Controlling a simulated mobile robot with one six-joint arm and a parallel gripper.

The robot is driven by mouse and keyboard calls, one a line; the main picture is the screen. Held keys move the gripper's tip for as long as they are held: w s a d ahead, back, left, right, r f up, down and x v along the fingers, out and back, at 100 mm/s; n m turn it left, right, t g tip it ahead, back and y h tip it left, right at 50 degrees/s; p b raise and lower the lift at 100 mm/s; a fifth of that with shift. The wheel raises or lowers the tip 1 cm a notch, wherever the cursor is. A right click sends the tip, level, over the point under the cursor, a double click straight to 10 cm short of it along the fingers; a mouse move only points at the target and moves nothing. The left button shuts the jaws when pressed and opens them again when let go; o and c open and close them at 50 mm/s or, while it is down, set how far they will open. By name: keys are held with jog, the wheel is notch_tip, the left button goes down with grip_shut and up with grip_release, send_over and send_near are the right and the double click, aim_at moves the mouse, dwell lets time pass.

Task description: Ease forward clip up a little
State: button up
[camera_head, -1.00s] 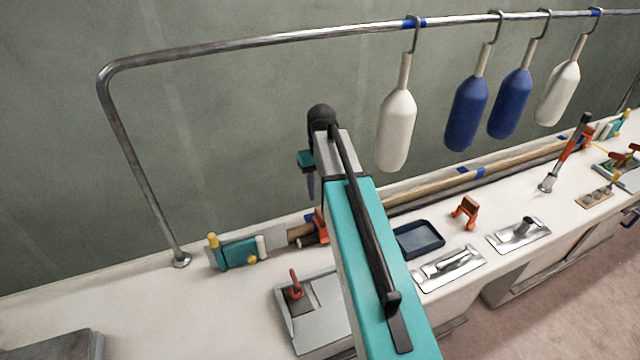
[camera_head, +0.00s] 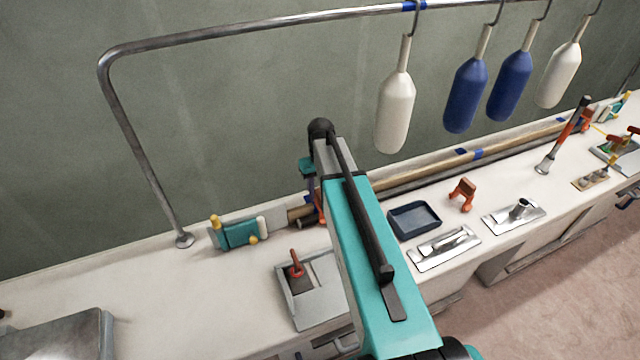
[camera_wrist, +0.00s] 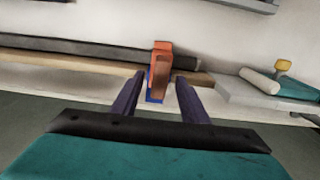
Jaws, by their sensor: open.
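An orange clip (camera_wrist: 161,62) with a blue part at its lower end stands at the rod ends in the wrist view. In the head view this clip (camera_head: 320,207) is mostly hidden behind my arm. My gripper (camera_wrist: 160,77) is open, with one dark finger on each side of the clip. I cannot tell whether either finger touches it. In the head view my gripper (camera_head: 309,188) is partly hidden by my wrist. A second orange clip (camera_head: 587,118) is at the far right end of the rods.
Long rods (camera_head: 430,172) run along the back of the bench. A teal block (camera_head: 239,233) stands left of the clip. A dark tray (camera_head: 414,220) and an orange-brown clamp (camera_head: 462,194) are to the right. Fenders (camera_head: 395,110) hang from the rail (camera_head: 250,36) above.

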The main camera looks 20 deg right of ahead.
jog(key=shift+f+p, duration=0.3)
jog(key=shift+f, duration=0.9)
grip_shut()
jog(key=shift+r+p, duration=0.3)
jog(key=shift+r, duration=0.4)
dwell(0.6)
grip_release()
jog(key=shift+r, duration=0.15)
